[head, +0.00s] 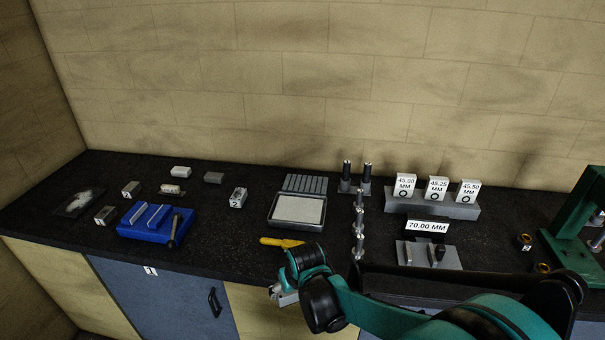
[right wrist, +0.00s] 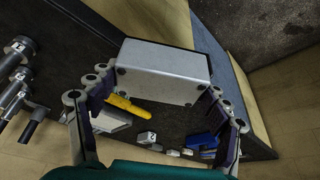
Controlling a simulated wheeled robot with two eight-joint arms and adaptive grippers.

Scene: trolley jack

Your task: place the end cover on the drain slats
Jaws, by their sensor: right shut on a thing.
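The end cover (right wrist: 165,72), a silver-grey rectangular block with small dark holes near its corners, fills the middle of the right wrist view. My right gripper (right wrist: 160,86) is shut on it, one finger at each end. In the head view my right gripper (head: 281,293) is low in front of the bench's front edge, and the cover is hard to tell apart from it. The drain slats (head: 306,183), a row of grey bars, lie on the bench behind a shallow tray, and they look bare. My left gripper is not in view.
The grey-rimmed tray (head: 297,223) stands in front of the slats, with a yellow tool (head: 281,242) before it. Upright metal pins (head: 358,226) stand to its right. A blue block (head: 155,225) and small grey parts are left. A labelled stand (head: 432,206) is back right.

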